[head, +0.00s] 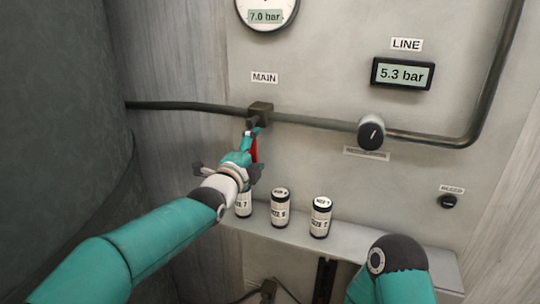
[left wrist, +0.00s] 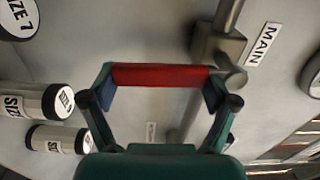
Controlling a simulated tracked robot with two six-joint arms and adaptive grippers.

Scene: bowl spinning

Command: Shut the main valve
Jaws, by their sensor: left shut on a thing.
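The main valve (head: 260,112) is a brown block on the dark pipe, under the MAIN label (head: 264,77); its body also shows in the left wrist view (left wrist: 212,47). Its red handle (head: 255,150) hangs below the block, roughly across the pipe. My left gripper (head: 251,140) reaches up to the handle from below. In the left wrist view, the red handle (left wrist: 160,76) spans between the fingers, and the gripper is shut on it. My right gripper is not in view; only part of my right arm shows at the lower right.
Three labelled canisters (head: 280,208) stand on a shelf (head: 350,243) below, the leftmost partly behind my left wrist. A black knob (head: 371,133) sits on the pipe. The LINE display (head: 402,74) reads 5.3 bar; the round gauge (head: 266,15) reads 7.0 bar. A small knob (head: 448,201) is at right.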

